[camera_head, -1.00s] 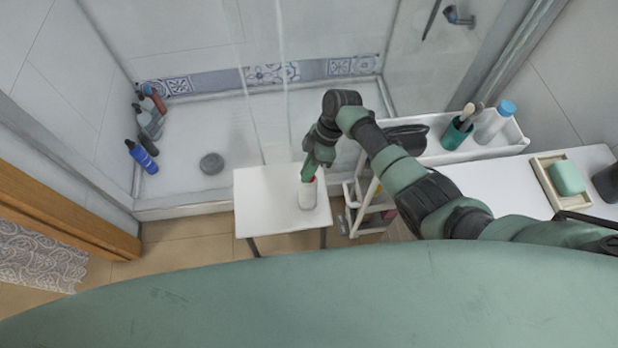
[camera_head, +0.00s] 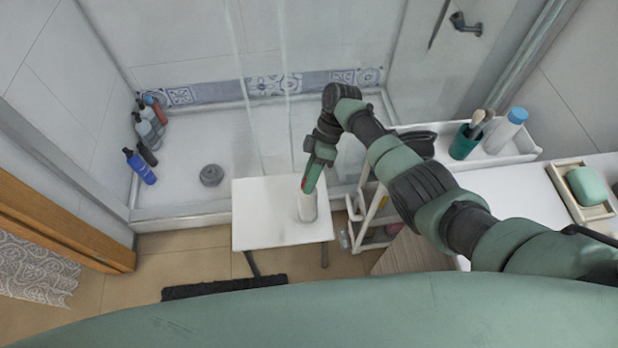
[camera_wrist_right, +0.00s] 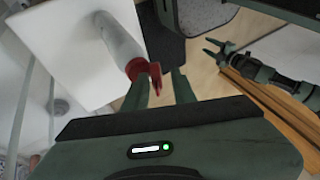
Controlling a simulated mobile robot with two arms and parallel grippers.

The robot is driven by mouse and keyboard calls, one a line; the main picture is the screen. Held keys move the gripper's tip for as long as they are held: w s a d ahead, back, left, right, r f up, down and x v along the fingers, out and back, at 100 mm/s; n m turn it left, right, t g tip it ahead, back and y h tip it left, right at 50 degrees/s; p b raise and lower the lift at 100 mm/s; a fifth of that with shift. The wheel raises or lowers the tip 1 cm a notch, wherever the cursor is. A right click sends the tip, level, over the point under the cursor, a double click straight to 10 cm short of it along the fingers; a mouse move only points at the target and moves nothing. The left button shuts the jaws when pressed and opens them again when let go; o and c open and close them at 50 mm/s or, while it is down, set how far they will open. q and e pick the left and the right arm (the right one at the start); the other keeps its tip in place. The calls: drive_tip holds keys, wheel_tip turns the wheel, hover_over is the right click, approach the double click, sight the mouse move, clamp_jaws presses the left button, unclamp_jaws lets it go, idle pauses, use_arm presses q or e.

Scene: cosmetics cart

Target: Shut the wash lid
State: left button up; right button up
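The wash is a white bottle (camera_head: 307,207) standing on a small white table (camera_head: 262,220) in the head view. Its red lid (camera_wrist_right: 140,68) shows in the wrist view, with a red flap standing out beside the cap. My right gripper (camera_head: 311,182) is just above the bottle top. In the wrist view my right gripper (camera_wrist_right: 164,82) has its fingers apart, with the red flap between their tips. I cannot tell whether a finger touches the lid. My left gripper (camera_wrist_right: 214,48) shows at the right of the wrist view with its fingers apart and empty; it is outside the head view.
A white cart (camera_head: 368,222) stands right of the table. A white counter holds a soap dish (camera_head: 592,212); a tray (camera_head: 522,155) with a cup and bottle stands behind. Several bottles (camera_head: 140,166) stand in the shower at left. A dark mat (camera_head: 225,288) lies on the floor.

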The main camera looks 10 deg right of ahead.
drive_tip(key=shift+w+r, duration=0.1)
idle(0.3)
drive_tip(key=shift+w+r, duration=0.1)
drive_tip(key=shift+r, duration=0.15)
drive_tip(key=v, duration=0.7)
drive_tip(key=shift+d, duration=0.15)
